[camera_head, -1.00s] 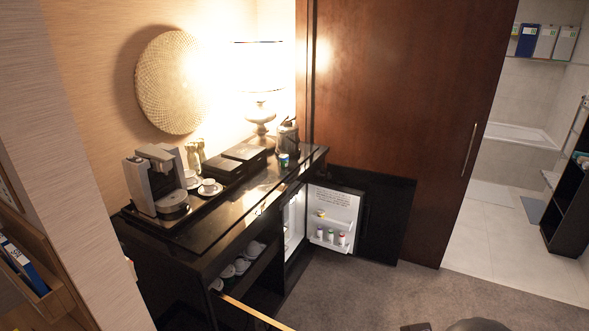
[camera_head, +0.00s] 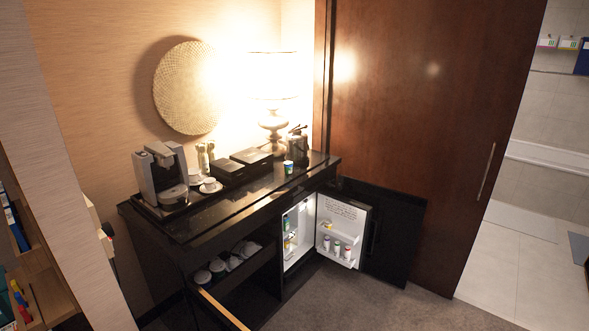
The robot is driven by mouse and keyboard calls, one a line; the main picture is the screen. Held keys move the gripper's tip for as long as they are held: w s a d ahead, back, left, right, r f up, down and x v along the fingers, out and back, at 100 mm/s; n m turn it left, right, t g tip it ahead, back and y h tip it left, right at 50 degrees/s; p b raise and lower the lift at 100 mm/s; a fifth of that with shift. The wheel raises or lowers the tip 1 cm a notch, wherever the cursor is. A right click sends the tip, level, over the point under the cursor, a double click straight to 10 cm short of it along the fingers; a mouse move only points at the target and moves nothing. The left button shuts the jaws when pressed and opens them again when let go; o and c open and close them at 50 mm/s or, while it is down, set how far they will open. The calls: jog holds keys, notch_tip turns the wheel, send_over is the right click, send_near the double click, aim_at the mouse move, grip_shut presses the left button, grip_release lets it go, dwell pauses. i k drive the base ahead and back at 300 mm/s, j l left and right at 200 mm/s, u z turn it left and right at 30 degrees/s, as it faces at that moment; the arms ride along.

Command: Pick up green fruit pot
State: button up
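The open minibar fridge (camera_head: 298,235) stands under the dark counter, with its white inner door (camera_head: 341,232) swung out to the right. Several small pots with coloured tops (camera_head: 337,247) stand in the lower door shelf. A small green thing (camera_head: 287,224) shows inside the fridge at the left. A small green and blue cup (camera_head: 289,167) stands upright on the counter. All are too small to tell which is the green fruit pot. My gripper is not in view.
The dark counter (camera_head: 226,217) holds a coffee machine (camera_head: 163,176), a cup on a saucer, black boxes (camera_head: 250,157), a kettle (camera_head: 297,146) and a lamp (camera_head: 273,120). An open shelf with white cups (camera_head: 218,265) lies below. Grey carpet (camera_head: 385,300) in front of the fridge is clear.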

aim_at(288, 164)
jog(key=i+l, duration=0.25)
jog(key=i+l+u, duration=0.1)
jog(key=l, duration=0.3)
jog(key=i+l, duration=0.35)
jog(key=i+l+u, duration=0.1)
jog(key=l, duration=0.25)
jog(key=i+l+u, duration=0.1)
jog(key=i+l, duration=0.2)
jog(key=i+u, duration=0.1)
jog(key=i, duration=0.4)
jog(key=i+l, duration=0.15)
jog(key=i, duration=0.35)
jog(key=i+l+u, duration=0.15)
jog(key=i, duration=0.35)
jog(key=i+j, duration=0.25)
jog(key=i, duration=0.25)
jog(key=i+j, duration=0.25)
jog(key=i, duration=0.2)
jog(key=u, duration=0.05)
